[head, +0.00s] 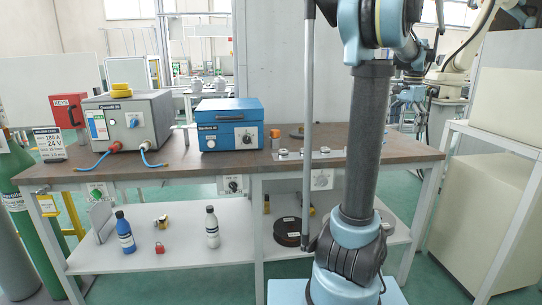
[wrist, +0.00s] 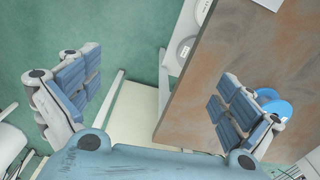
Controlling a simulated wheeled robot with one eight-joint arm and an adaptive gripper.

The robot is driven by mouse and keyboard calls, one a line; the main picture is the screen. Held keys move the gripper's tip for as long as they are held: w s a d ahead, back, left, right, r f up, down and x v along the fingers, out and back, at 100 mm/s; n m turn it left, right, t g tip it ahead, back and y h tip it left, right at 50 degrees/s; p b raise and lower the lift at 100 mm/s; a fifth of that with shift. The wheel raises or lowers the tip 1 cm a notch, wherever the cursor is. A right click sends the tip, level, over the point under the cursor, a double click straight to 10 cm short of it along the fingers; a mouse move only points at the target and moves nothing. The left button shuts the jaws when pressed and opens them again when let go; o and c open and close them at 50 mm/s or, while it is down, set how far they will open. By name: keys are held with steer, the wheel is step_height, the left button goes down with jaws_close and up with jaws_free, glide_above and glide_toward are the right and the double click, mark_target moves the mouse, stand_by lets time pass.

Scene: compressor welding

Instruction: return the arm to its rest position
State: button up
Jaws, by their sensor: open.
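My arm stands upright in the right half of the head view, in front of the workbench (head: 225,163). My gripper (wrist: 157,88) shows in the wrist view with its two padded fingers spread wide apart and nothing between them. Below the gap between them lie the green floor, a pale surface and the edge of a brown tabletop (wrist: 232,50). The right finger overlaps the tabletop in the picture; I cannot tell its height above it. A blue round object (wrist: 272,103) is partly hidden behind that finger. In the head view I cannot make out the fingers clearly.
On the bench stand a grey welding unit (head: 127,120), a blue box (head: 229,125) and a red KEYS box (head: 69,112). Bottles (head: 124,232) and small items rest on the lower shelf. Gas cylinders (head: 32,205) stand left; a white rack (head: 497,150) stands right.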

steer(key=s+a+f+n, duration=0.3)
steer(key=s+a, duration=0.1)
steer(key=a, duration=0.3)
steer(key=s+a+f+n+t, duration=0.1)
steer(key=s+a+f+n, duration=0.15)
steer(key=a, duration=0.45)
steer(key=s+a+f+n, duration=0.2)
steer(key=s+a+f, duration=0.15)
steer(key=a, duration=0.35)
steer(key=s+a+f+n+t, duration=0.1)
steer(key=s+a+f+n, duration=0.7)
steer(key=s+f, duration=0.6)
steer(key=shift+a+f, duration=0.95)
steer(key=shift+a, duration=0.1)
